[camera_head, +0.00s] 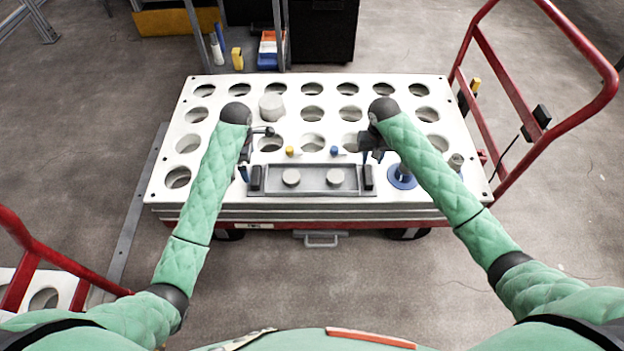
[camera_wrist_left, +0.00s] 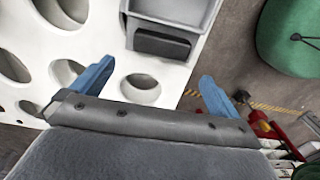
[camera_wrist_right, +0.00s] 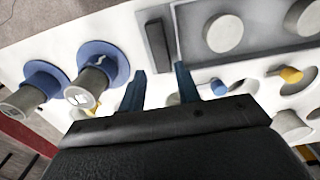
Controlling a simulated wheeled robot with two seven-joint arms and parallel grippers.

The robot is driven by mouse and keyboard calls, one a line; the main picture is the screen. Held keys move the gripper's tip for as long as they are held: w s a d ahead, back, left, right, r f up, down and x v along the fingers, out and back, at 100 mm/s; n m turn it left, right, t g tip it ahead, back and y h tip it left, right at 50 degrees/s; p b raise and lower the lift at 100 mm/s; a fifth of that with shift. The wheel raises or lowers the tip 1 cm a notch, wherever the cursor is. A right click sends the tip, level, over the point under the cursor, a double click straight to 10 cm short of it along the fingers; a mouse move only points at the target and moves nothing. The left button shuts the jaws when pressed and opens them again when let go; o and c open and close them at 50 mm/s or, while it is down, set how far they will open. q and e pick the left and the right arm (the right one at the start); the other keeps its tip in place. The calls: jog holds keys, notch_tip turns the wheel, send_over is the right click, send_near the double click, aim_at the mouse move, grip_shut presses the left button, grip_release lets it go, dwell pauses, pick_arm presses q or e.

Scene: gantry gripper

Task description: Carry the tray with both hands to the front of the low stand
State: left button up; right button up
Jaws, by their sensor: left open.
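The grey tray (camera_head: 313,180) lies on the near edge of a white table with round holes. It holds two round light pucks and has a dark handle block at each end. My left gripper (camera_head: 244,168) is open beside the tray's left end; in the left wrist view the left handle (camera_wrist_left: 160,43) is ahead of its spread blue fingers. My right gripper (camera_head: 372,155) is open and empty near the right end; in the right wrist view the right handle (camera_wrist_right: 157,42) is just beyond its fingertips. I cannot tell which thing is the low stand.
The white table (camera_head: 235,207) sits on a cart with a red rail (camera_head: 590,125) at the right. A blue-based post (camera_head: 402,178) stands right of the tray. A pale cylinder (camera_head: 272,106) and small yellow and blue parts are behind the tray.

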aim_at(252, 175)
pick_arm(q)
jog(key=shift+f, duration=0.15)
pick_arm(e)
jog(key=shift+f, duration=0.1)
pick_arm(q)
jog(key=shift+f, duration=3.8)
pick_arm(e)
jog(key=shift+f, duration=3.8)
pick_arm(q)
jog(key=c, duration=0.9)
pick_arm(e)
grip_shut()
pick_arm(q)
jog(key=shift+r, duration=0.1)
jog(key=c, duration=0.5)
